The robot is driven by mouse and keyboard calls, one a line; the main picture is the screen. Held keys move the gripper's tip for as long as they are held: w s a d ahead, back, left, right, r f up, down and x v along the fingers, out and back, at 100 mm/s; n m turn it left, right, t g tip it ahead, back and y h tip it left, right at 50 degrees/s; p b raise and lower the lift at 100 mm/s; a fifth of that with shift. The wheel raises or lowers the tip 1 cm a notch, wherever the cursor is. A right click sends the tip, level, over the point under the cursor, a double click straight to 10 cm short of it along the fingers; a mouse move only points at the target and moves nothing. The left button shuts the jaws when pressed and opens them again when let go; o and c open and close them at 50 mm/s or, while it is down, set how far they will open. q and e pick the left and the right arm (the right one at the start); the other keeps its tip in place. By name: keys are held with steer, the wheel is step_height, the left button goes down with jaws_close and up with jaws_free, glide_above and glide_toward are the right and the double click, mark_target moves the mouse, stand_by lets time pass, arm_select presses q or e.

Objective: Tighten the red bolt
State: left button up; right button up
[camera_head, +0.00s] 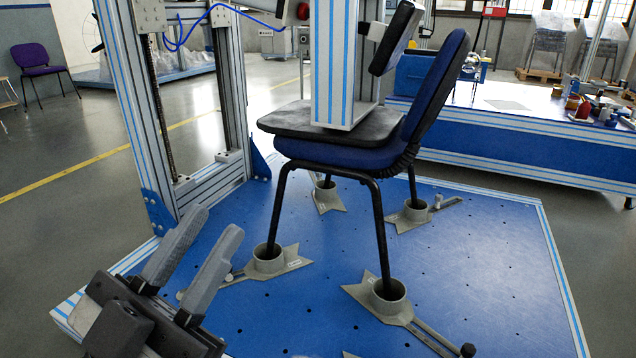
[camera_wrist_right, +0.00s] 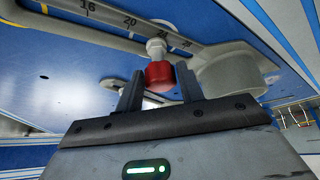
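The red bolt (camera_wrist_right: 160,75) shows in the right wrist view, a red knob below a pale nut on a grey slotted bracket marked with numbers. My right gripper (camera_wrist_right: 160,82) is open, with one dark finger on each side of the red knob. Gaps seem to remain between knob and fingers; whether either touches is hard to tell. In the head view my left gripper (camera_head: 215,225) is open and empty at the lower left, over the blue platform. The red bolt and my right gripper do not show in the head view.
A blue chair (camera_head: 345,155) stands with its legs in grey cups (camera_head: 388,305) on the blue platform (camera_head: 480,260). A metal column presses on its seat. In the right wrist view a grey cup (camera_wrist_right: 228,75) is close right of the bolt. A workbench (camera_head: 530,150) stands behind.

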steer(key=c, duration=0.5)
steer(key=shift+a+r+m+p, duration=0.1)
steer(key=shift+r+m+p, duration=0.15)
steer(key=shift+p, duration=0.45)
steer(key=m+h+p, duration=0.1)
steer(key=m+p, duration=0.1)
steer(key=p, duration=0.1)
steer(key=shift+a+m+h, duration=0.1)
steer(key=shift+m+h, duration=0.15)
steer(key=shift+h, duration=0.05)
steer(key=shift+f+m+p, duration=0.1)
steer(key=shift+m+p, duration=0.3)
steer(key=shift+p, duration=0.35)
steer(key=shift+f+h, duration=0.1)
steer(key=shift+h, duration=0.2)
